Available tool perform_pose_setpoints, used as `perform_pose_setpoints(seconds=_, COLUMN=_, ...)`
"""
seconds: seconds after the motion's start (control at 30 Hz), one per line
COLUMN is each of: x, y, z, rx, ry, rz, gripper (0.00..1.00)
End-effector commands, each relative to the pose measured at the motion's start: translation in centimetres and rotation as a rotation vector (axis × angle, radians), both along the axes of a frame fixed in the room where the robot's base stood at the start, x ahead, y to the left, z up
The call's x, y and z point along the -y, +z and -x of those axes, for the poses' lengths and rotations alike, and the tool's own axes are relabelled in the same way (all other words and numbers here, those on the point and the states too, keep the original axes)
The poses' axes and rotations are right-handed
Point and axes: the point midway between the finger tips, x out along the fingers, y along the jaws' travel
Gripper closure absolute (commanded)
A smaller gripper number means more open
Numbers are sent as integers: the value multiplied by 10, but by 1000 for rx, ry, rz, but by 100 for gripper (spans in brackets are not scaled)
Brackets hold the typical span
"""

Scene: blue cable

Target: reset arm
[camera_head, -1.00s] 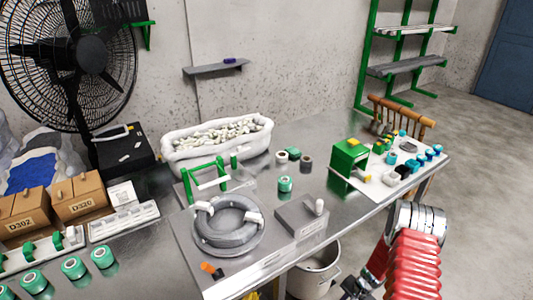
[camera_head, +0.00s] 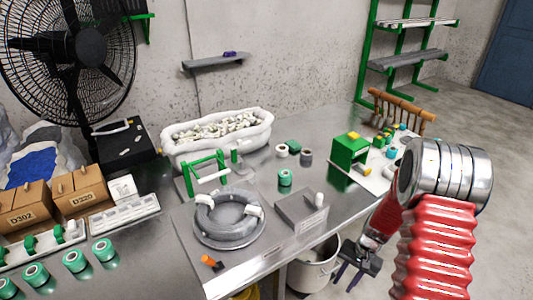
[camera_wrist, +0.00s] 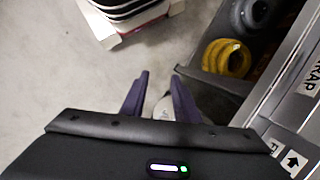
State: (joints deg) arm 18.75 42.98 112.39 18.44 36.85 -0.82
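My gripper (camera_head: 346,282) hangs low beyond the front edge of the workbench, to the right of a bucket in the head view. In the wrist view my gripper (camera_wrist: 160,76) points down toward the floor. Its two purple fingers stand apart, and I see nothing clamped between them. A pale shape shows behind the finger gap, too unclear to name. My red bellows-covered arm and its silver joint fill the lower right of the head view and hide part of the bench's right end.
The metal workbench (camera_head: 340,211) holds a grey coil (camera_head: 228,219), a white padded tub (camera_head: 215,138), green-topped rolls and a green box (camera_head: 347,150). A bucket (camera_head: 312,268) stands under its front edge. A yellow coil (camera_wrist: 228,58) lies near the gripper in the wrist view. Floor at the right is open.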

Motion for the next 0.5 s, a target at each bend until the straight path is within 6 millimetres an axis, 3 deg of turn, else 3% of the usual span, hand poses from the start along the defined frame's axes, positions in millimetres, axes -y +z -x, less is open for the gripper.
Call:
perform_pose_setpoints(seconds=0.1, x=-6, y=31, z=5, rx=14, ry=39, rz=10, gripper=72)
perform_pose_setpoints(seconds=0.5, x=-25, y=119, z=29, rx=59, ry=163, rz=51, gripper=72)
